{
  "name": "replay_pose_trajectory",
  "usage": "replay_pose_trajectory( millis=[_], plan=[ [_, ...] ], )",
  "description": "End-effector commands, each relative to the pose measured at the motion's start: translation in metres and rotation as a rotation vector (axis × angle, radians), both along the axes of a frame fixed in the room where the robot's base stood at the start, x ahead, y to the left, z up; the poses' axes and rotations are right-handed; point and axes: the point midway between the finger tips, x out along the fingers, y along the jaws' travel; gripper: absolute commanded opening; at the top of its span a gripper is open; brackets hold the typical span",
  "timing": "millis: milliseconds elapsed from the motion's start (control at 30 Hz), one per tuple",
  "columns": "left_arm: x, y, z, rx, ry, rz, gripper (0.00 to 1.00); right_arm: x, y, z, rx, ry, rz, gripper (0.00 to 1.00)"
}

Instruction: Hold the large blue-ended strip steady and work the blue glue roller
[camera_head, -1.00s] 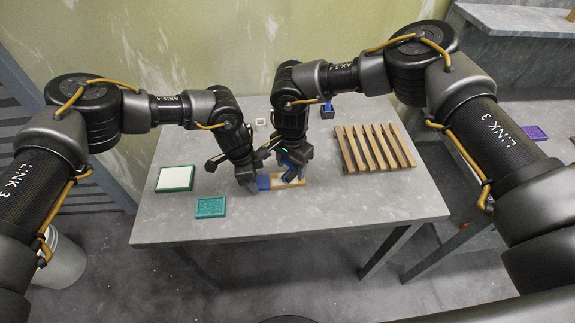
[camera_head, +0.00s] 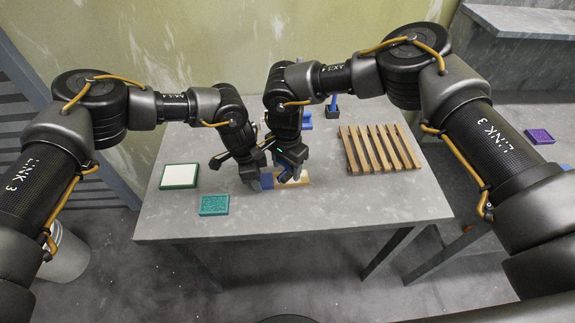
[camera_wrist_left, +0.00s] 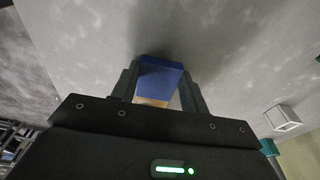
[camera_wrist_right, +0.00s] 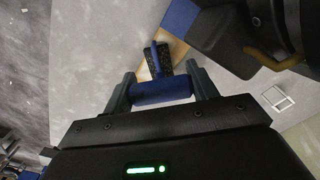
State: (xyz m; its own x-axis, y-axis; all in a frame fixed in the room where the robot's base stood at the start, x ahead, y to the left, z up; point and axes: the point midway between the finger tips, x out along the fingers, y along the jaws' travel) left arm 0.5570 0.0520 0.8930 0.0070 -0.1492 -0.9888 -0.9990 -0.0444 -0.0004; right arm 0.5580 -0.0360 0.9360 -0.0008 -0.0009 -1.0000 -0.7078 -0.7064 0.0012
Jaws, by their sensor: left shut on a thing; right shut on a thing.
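The large strip (camera_head: 303,180) is pale wood with a blue end and lies on the grey table. Its blue end (camera_wrist_left: 160,78) is between the fingers of my left gripper (camera_wrist_left: 158,88), which is shut on it. My right gripper (camera_wrist_right: 162,90) is shut on the blue handle (camera_wrist_right: 162,92) of the glue roller. The roller's dark head (camera_wrist_right: 157,60) is over the strip's wood in the right wrist view; I cannot tell whether it touches. In the head view my left gripper (camera_head: 252,183) and right gripper (camera_head: 288,173) are close together and hide part of the strip.
A green-framed white pad (camera_head: 179,176) and a teal tray (camera_head: 214,205) lie at the table's left. A wooden slatted rack (camera_head: 380,148) is at the right. Blue items (camera_head: 332,108) stand behind my right arm. The front right of the table is clear.

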Motion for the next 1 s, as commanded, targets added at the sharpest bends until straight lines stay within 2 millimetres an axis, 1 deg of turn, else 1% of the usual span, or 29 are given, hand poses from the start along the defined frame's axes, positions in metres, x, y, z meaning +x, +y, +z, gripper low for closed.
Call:
replay_pose_trajectory(
  millis=[433, 767, 867, 1000],
  plan=[
    [0.0, 0.0, 0.0, 0.0, 0.001, 0.0, 0.08, 0.003, -0.025, 0.0, 0.001, -0.002, -0.001, 0.4],
    [0.0, 0.0, 0.0, 0.001, 0.001, 0.0, 0.08, 0.003, -0.025, 0.001, 0.0, -0.003, 0.0, 0.4],
    [0.0, 0.0, 0.0, 0.001, 0.001, 0.0, 0.08, 0.003, -0.025, 0.005, 0.0, -0.003, 0.0, 0.4],
    [0.0, 0.0, 0.0, 0.001, 0.001, 0.0, 0.08, 0.003, -0.025, 0.019, 0.0, -0.003, 0.0, 0.4]
  ],
)
